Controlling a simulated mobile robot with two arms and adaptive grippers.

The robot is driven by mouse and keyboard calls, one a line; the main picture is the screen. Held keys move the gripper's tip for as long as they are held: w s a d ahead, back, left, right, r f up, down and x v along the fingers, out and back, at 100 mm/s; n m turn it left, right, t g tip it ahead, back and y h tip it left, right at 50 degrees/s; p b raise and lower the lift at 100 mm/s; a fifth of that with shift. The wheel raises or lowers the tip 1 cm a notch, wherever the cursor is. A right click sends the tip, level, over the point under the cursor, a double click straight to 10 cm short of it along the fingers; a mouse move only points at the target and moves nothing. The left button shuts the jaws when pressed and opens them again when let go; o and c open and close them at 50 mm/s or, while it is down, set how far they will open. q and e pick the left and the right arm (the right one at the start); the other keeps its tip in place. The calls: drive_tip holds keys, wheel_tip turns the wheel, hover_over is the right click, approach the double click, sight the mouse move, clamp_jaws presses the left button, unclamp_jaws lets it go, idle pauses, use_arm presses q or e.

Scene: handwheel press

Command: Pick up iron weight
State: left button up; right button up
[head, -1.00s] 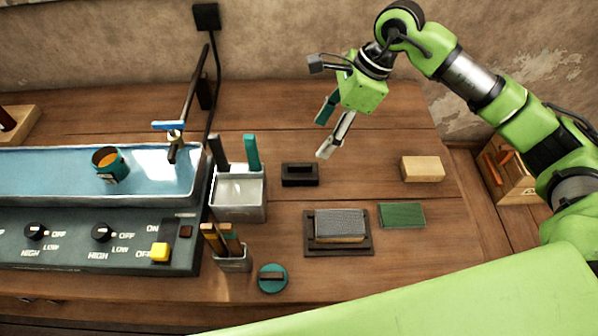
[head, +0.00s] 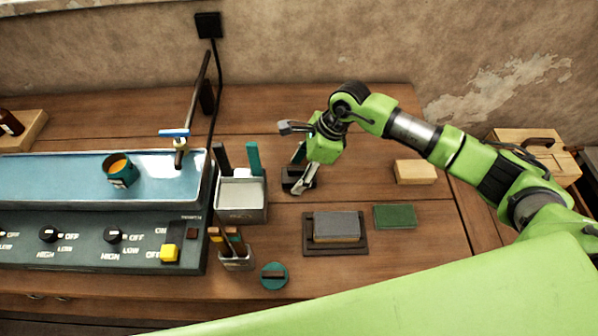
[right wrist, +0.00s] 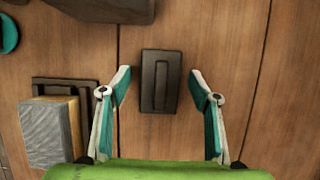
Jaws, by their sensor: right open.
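The iron weight, a dark rectangular block with a raised bar handle (head: 287,184), lies on the wooden bench right of the grey bin. In the head view my right gripper (head: 299,173) is over it and partly hides it. In the right wrist view the whole weight (right wrist: 160,82) shows from above, between and just beyond the two spread fingertips (right wrist: 158,78). The gripper is open and empty, with bench wood visible on both sides of the weight. My left gripper is not in view.
A grey bin (head: 240,216) with upright handles stands close left of the weight. A grey-topped block (head: 336,226) on a dark plate, a green pad (head: 395,216) and a wooden block (head: 415,172) lie to the right. The bench behind the weight is clear.

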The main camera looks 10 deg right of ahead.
drive_tip(key=shift+f, duration=0.1)
drive_tip(key=c, duration=1.4)
drive_tip(key=shift+w, duration=0.1)
clamp_jaws()
drive_tip(key=shift+r, duration=0.25)
